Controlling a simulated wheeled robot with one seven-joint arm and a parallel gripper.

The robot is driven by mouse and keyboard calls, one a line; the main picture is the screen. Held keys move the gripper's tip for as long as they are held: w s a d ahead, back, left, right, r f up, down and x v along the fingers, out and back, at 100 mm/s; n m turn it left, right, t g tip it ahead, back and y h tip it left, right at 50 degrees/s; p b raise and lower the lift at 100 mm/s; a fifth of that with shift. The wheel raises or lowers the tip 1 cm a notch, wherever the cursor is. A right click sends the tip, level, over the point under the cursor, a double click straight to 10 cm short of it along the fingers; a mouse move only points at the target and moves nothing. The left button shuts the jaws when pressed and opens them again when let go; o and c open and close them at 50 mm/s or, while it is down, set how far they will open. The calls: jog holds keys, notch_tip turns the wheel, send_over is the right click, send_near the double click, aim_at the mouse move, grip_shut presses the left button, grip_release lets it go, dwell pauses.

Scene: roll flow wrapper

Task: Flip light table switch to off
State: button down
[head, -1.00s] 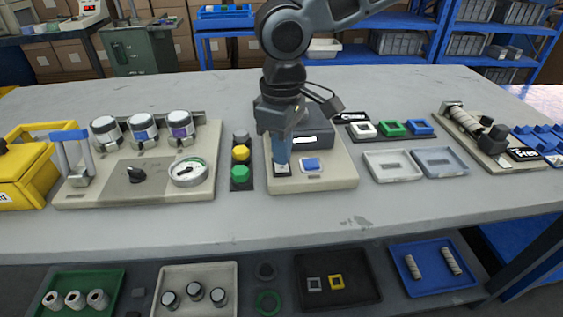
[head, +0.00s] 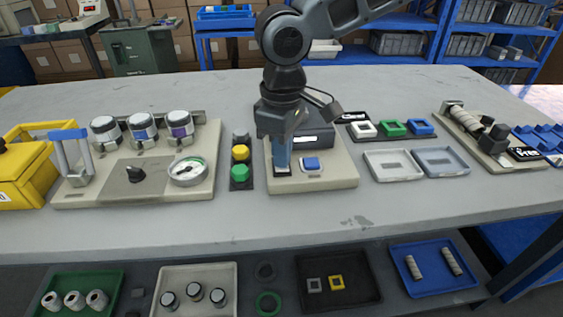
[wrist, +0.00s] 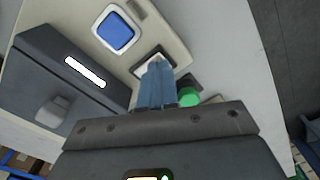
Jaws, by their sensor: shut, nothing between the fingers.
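The station under my gripper is a beige base (head: 330,182) with a dark grey box (head: 318,139) at its back and a blue square in a pale frame (head: 311,163) at its front. A small light-and-dark switch plate (head: 282,173) sits at its front left; it also shows in the wrist view (wrist: 147,62). My gripper (head: 282,166) points down with its blue fingers together and empty, tips at or just over this plate. In the wrist view the fingers (wrist: 156,72) cover much of the plate. The switch lever and its position are hidden. I cannot tell whether the tips touch it.
A strip with yellow and green knobs (head: 239,172) stands close left of the base. Further left is a panel with jars and a gauge (head: 187,172). Two shallow trays (head: 393,177) lie to the right. The table's front strip is clear.

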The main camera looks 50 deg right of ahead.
jog(key=shift+f, duration=0.45)
dwell(0.3)
notch_tip(320, 180, up, 7)
jog(key=p, duration=0.7)
dwell(0.6)
